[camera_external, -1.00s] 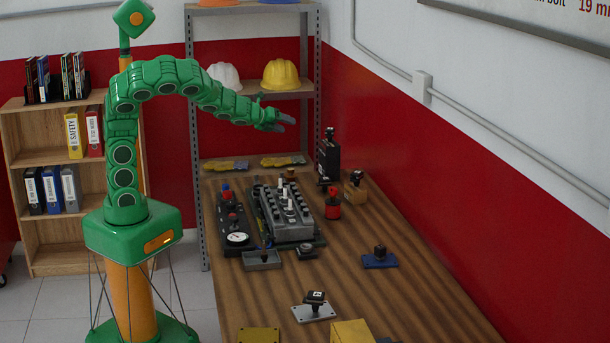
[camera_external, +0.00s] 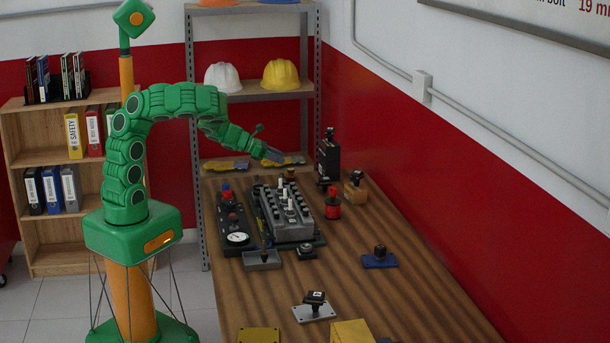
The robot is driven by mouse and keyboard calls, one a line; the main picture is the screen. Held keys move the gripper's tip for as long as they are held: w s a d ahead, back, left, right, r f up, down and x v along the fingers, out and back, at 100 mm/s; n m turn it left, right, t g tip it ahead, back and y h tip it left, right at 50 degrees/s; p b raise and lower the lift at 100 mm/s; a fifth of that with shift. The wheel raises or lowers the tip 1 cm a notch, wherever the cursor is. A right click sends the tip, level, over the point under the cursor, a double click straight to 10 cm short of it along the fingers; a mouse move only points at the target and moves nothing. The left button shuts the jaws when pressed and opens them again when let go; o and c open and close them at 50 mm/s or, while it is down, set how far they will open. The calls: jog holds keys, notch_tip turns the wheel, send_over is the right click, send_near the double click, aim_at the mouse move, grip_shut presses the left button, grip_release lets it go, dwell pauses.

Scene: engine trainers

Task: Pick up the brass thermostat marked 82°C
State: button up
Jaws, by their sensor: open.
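My gripper (camera_external: 272,155) is at the end of the green arm, above the far end of the wooden workbench (camera_external: 390,300). It points right and downward, over the back of the engine trainer, and holds nothing that I can see. I cannot make out the brass thermostat marked 82°C; no marking of that kind is readable at this size. Small dark-knobbed parts on the bench, such as one on a tan block (camera_external: 355,190), one on a blue plate (camera_external: 380,257) and one on a silver plate (camera_external: 314,305), are too small to identify.
A grey engine block (camera_external: 288,215) and a black panel with a gauge (camera_external: 236,238) fill the bench's left side. A tall black box (camera_external: 328,160) and a red cylinder (camera_external: 333,205) stand near the gripper. The bench's right middle is mostly clear.

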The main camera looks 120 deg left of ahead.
aim_at(290, 169)
jog(key=shift+s+d+f+m+t+h, duration=0.15)
jog(key=shift+s+d+f+m, duration=0.1)
jog(key=shift+f, duration=0.3)
jog(key=shift+s+d+f+m+t+h, duration=0.15)
jog(key=shift+s+f+m, duration=0.1)
jog(key=shift+f, duration=0.25)
jog(key=shift+x, duration=3.9)
jog(key=shift+s+f, duration=0.1)
jog(key=shift+f, duration=0.1)
jog(key=c, duration=1)
